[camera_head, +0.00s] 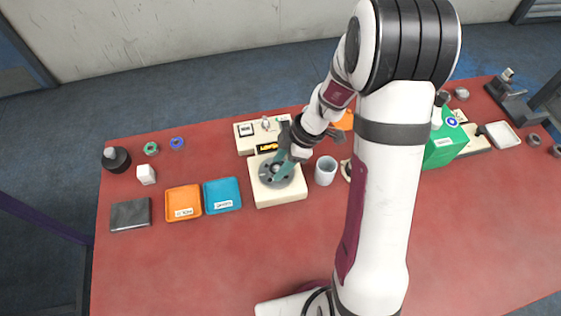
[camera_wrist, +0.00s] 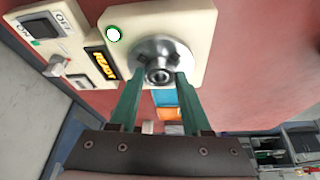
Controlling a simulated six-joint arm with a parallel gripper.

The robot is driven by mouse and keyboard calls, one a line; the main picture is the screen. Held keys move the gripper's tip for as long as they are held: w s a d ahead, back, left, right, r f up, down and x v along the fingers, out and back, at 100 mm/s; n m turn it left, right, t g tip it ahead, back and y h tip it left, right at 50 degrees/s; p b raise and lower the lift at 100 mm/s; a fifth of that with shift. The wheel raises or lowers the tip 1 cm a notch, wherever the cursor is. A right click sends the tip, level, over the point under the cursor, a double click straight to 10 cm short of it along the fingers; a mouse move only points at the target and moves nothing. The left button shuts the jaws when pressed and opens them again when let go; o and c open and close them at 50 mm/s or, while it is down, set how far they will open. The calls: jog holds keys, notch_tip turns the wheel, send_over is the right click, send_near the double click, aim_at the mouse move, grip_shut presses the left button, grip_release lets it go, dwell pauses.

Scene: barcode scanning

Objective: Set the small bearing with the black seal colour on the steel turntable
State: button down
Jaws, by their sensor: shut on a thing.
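The steel turntable (camera_head: 268,181) is a grey disc on a cream base. It also shows in the wrist view (camera_wrist: 138,52). My gripper (camera_head: 279,171) is low over the turntable. In the wrist view my gripper (camera_wrist: 158,76) has its two green fingers on either side of a small bearing (camera_wrist: 158,75) with a dark ring, and it is shut on it. The bearing is at the middle of the disc in that view; whether it touches the disc I cannot tell. In the head view the fingers hide it.
A lit display (camera_wrist: 103,63) and ON/OFF switch (camera_wrist: 43,26) stand beside the turntable. A grey cup (camera_head: 325,171) is close on its right. A blue tray (camera_head: 222,207) and an orange tray (camera_head: 183,217) lie left. Green (camera_head: 151,148) and blue (camera_head: 177,143) rings lie farther left. The front table is clear.

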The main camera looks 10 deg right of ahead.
jog(key=shift+f, duration=0.1)
jog(key=shift+c, duration=1.8)
grip_release()
jog(key=w+v, duration=0.1)
jog(key=v, duration=1.1)
jog(key=s+a+r+m+h, duration=0.1)
jog(key=s+a+r+m, duration=0.1)
jog(key=s+m, duration=0.8)
jog(key=s+a+r+m+g+h, duration=0.1)
jog(key=s+a+m, duration=0.4)
jog(key=s+m, duration=0.6)
jog(key=shift+s+r+h, duration=0.3)
jog(key=shift+s+r, duration=0.3)
jog(key=shift+r, duration=0.3)
